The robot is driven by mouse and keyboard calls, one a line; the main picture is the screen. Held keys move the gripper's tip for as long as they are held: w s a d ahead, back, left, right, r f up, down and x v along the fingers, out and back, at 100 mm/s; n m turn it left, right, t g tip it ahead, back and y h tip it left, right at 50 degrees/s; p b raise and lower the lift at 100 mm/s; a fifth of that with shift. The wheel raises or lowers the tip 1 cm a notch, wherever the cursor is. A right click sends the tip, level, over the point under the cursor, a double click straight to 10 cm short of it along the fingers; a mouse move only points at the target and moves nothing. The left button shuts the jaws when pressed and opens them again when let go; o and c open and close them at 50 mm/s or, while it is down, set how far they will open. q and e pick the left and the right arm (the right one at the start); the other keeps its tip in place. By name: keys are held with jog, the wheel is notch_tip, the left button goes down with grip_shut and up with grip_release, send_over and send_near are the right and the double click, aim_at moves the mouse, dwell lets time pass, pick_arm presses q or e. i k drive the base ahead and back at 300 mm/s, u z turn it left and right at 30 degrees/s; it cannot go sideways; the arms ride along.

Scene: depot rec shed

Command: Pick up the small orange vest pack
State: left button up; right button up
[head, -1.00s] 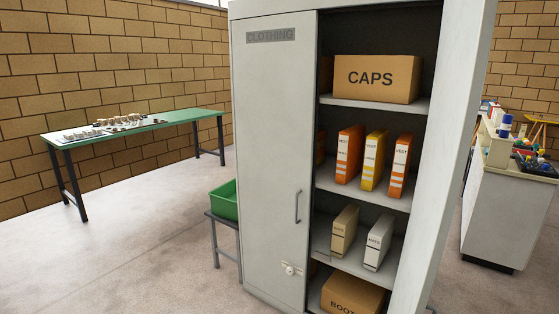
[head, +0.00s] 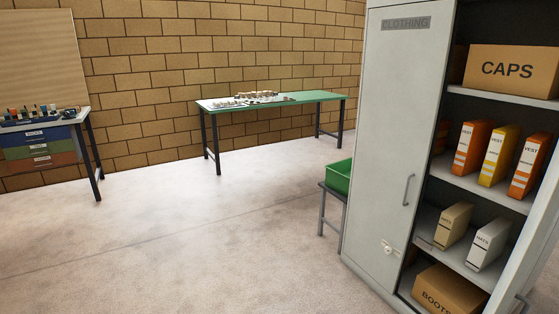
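Vest packs stand upright on the second shelf of the grey clothing cabinet (head: 387,130), at the right. An orange vest pack (head: 471,148) is on the left, a yellow vest pack (head: 498,156) is in the middle, and another orange vest pack (head: 528,167) is on the right. Another orange-brown item (head: 441,137) is mostly hidden behind the cabinet's left door. I cannot tell which orange pack is the small one. Neither of my grippers is in view.
A box marked CAPS (head: 512,71) is above, tan (head: 453,225) and white (head: 488,245) packs below, and a BOOTS box (head: 447,291) at the bottom. A green bin (head: 338,177) stands beside the cabinet. A green-topped table (head: 316,97) is at the wall. Floor at left is clear.

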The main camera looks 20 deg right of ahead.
aim_at(475, 135)
jog(key=z, duration=0.2)
jog(key=i, duration=2)
jog(key=z, duration=0.9)
jog(key=i, duration=1.9)
jog(key=z, duration=1.2)
